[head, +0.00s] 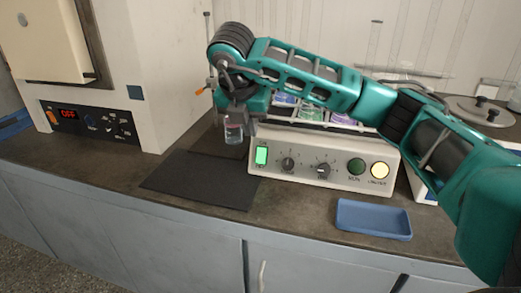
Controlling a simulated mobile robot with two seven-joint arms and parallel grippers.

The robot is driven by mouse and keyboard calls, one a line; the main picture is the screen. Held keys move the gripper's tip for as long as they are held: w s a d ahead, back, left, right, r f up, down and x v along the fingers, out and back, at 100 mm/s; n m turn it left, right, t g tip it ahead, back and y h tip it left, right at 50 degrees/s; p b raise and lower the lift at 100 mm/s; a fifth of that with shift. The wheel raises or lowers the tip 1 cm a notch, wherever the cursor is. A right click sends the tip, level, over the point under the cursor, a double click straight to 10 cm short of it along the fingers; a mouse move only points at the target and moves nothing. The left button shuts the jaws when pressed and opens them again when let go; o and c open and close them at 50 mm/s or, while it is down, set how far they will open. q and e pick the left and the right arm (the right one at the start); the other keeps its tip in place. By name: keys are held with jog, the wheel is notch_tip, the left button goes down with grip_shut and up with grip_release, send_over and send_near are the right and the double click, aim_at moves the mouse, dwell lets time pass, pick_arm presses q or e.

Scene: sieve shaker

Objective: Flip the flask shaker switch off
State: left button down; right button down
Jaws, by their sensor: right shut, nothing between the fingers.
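The flask shaker (330,182) is a pale box on the bench with flasks of coloured liquid on top. Its rocker switch (262,155) glows green at the left end of the front panel. My left gripper is out of view.
A dark mat (200,182) lies left of the shaker, and a blue tray (374,219) in front. A large oven-like unit (90,125) reading OFF stands at left. A lidded pan (480,108) is back right.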

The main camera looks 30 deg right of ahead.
send_near(262, 162)
jog(key=x, duration=0.4)
jog(key=shift+f+b, duration=0.3)
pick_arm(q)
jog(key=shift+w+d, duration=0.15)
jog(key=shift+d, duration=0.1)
pick_arm(e)
jog(key=shift+w+d+f, duration=0.35)
jog(key=shift+w+f, duration=0.05)
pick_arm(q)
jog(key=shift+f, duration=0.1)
pick_arm(e)
jog(key=shift+f+b, duration=0.55)
jog(key=shift+b, duration=0.25)
jog(key=shift+f+b, duration=0.15)
jog(key=shift+b, duration=0.15)
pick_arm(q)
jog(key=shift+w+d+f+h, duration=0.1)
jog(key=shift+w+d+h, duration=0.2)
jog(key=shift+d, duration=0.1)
